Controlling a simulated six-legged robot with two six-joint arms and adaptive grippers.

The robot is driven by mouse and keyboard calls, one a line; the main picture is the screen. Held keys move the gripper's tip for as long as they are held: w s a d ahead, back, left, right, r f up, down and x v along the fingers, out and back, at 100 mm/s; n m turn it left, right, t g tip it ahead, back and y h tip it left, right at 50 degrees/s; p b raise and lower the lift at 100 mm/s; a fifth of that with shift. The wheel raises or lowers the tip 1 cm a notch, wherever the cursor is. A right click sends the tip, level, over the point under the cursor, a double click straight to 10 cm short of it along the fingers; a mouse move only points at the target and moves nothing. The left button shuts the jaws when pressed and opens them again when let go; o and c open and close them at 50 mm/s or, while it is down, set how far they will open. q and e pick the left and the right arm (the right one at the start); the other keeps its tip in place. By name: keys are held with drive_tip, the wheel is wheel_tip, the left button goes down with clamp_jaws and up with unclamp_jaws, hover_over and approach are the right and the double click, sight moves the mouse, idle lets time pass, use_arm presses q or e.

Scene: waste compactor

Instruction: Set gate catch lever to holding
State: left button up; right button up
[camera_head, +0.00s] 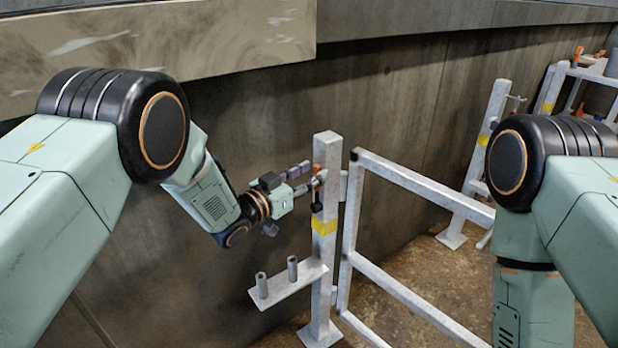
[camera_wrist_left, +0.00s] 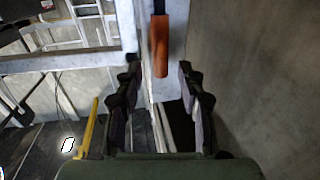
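In the head view a small orange part (camera_head: 317,168) shows on the upper part of the white gate post (camera_head: 325,262), just above a yellow band. My left gripper (camera_head: 309,179) is beside the post at the lever's height. In the left wrist view its two fingers (camera_wrist_left: 159,72) are apart, with the handle ahead between the tips; I cannot tell whether they touch it. My right gripper is outside the frames.
A white barred gate (camera_head: 425,186) stands right of the post. A small shelf (camera_head: 290,288) with two short grey tubes juts from the post's left side. A concrete wall (camera_head: 400,95) runs behind. Another white post (camera_head: 484,160) stands further right.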

use_arm(q)
drive_tip(key=shift+w+d+f, duration=0.1)
drive_tip(key=shift+w+d, duration=0.15)
drive_tip(key=shift+w, duration=0.05)
drive_tip(key=shift+s+a, duration=0.1)
drive_tip(key=c, duration=0.3)
clamp_jaws()
